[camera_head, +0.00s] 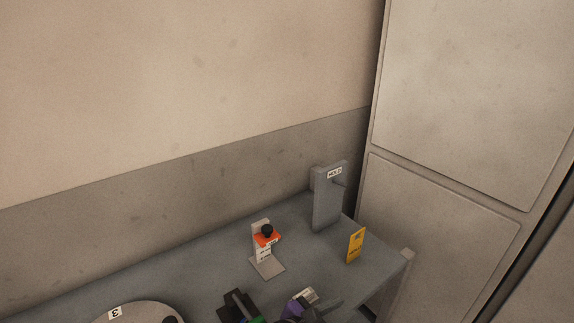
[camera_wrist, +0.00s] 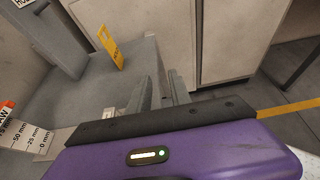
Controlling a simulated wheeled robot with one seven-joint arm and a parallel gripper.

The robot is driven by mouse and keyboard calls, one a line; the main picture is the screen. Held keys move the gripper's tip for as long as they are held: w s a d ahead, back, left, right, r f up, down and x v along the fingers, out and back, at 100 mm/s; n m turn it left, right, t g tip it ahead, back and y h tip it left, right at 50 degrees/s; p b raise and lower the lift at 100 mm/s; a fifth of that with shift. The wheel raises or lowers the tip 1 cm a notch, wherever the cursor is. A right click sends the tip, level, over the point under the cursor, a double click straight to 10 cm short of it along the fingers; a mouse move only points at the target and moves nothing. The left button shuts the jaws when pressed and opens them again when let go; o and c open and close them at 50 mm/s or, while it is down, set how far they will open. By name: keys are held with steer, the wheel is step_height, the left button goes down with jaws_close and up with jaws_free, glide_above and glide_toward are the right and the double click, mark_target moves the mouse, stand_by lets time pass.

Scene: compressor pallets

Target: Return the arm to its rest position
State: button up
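My gripper (camera_wrist: 161,82) shows in the wrist view as a purple body with a black front edge and two grey fingers. The fingers stand apart, with nothing visible between them. They point over the right end of the grey bench (camera_wrist: 80,95). In the head view, purple and grey parts of my gripper (camera_head: 304,306) show low at the bottom edge, in front of the bench; much of the arm is out of frame.
On the bench are a grey stand labelled HOLD (camera_head: 326,205), a yellow tag (camera_head: 356,245), a small stand with an orange label and black knob (camera_head: 266,250), and a round disc marked 3 (camera_head: 135,313). Pale cabinet panels (camera_head: 440,205) rise at right.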

steer(key=s+d+f+m+t+y, duration=0.1)
steer(key=s+d+f+m+y, duration=0.15)
steer(key=s+f, duration=0.35)
steer(key=s+d+f+m+y, duration=0.1)
steer(key=s+d+f+y, duration=0.2)
steer(key=f, duration=0.5)
steer(key=s+f+m+y, duration=0.2)
steer(key=s+m+y, duration=0.25)
steer(key=s, duration=0.65)
steer(key=s+d+r+m+t, duration=0.1)
steer(key=s+r+m+t, duration=0.2)
steer(key=s+r+m, duration=0.5)
steer(key=s+d+r+m+t, duration=0.2)
steer(key=s+r+m, duration=0.7)
steer(key=r, duration=0.5)
steer(key=shift+r+t+y, duration=0.2)
steer(key=shift+t+y, duration=0.2)
steer(key=shift+t, duration=0.1)
